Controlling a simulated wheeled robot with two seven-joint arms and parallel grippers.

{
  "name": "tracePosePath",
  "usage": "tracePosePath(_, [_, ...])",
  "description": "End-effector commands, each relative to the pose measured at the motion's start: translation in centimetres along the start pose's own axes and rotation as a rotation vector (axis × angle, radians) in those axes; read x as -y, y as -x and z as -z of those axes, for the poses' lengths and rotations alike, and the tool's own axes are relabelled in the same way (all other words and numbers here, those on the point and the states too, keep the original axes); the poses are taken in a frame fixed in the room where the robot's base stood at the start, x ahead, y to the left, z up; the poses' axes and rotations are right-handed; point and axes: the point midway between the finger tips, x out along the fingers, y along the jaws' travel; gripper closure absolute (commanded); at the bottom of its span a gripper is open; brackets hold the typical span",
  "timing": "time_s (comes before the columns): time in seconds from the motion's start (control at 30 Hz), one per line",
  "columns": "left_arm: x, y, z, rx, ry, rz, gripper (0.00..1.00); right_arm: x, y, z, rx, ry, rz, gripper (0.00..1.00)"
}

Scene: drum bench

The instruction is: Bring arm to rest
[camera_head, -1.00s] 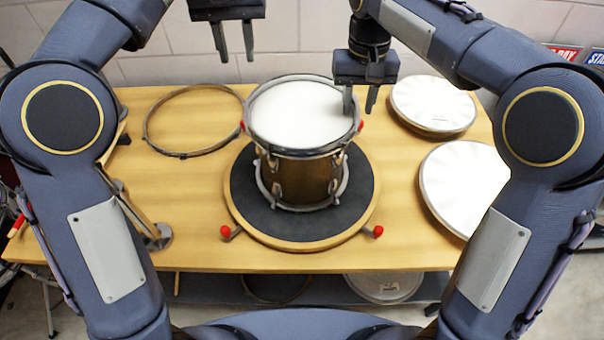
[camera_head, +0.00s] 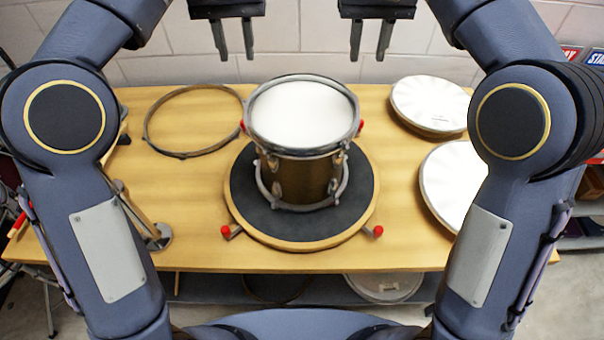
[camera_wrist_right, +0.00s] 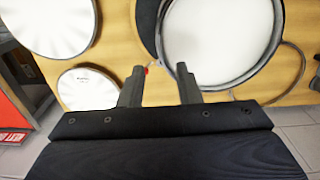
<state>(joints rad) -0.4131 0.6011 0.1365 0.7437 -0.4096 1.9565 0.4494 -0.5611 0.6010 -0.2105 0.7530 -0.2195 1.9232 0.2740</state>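My left gripper (camera_head: 233,40) hangs at the top of the head view, left of centre, above the back of the bench. Its two fingers are apart with nothing between them. My right gripper (camera_head: 370,40) hangs at about the same height, right of centre. Its fingers are also apart and empty; they show in the right wrist view (camera_wrist_right: 160,85). Both grippers are clear of the drum (camera_head: 300,150), a wooden-shelled drum with a white head and metal hoop. The drum stands upright on a round dark pad (camera_head: 250,210) with a wooden rim.
A bare hoop (camera_head: 165,150) lies at the back left of the bench (camera_head: 195,230). Two white drum heads, one at the back right (camera_head: 430,100) and one nearer (camera_head: 455,180), lie on the right. Red-tipped knobs (camera_head: 377,231) stick out at the pad's front.

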Motion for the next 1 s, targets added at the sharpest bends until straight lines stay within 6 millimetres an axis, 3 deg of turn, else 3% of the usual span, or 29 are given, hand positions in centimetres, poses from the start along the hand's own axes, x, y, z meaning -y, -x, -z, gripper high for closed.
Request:
tracePosePath(0.4, [0.1, 0.0, 0.0, -0.001, 0.000, -0.001, 0.70, -0.1, 0.0, 0.0, -0.001, -0.001, 0.002, 0.70])
tracePosePath(0.57, [2.1, 0.2, -1.2, -0.028, -0.013, -0.027, 0.70, -2.6, -0.3, -1.1, -0.016, -0.011, 0.049, 0.70])
tracePosePath(0.67, [4.8, -0.2, -3.3, -0.069, -0.029, -0.067, 0.70, -5.7, -1.0, -3.3, -0.048, -0.022, 0.116, 0.70])
tracePosePath(0.8, [8.6, -2.2, -7.8, -0.144, -0.043, -0.145, 0.70, -9.4, -3.2, -8.2, -0.125, -0.042, 0.223, 0.70])
tracePosePath(1.0, [11.7, -7.6, -15.7, -0.261, -0.015, -0.253, 0.70, -11.1, -8.0, -16.4, -0.263, -0.084, 0.328, 0.70])
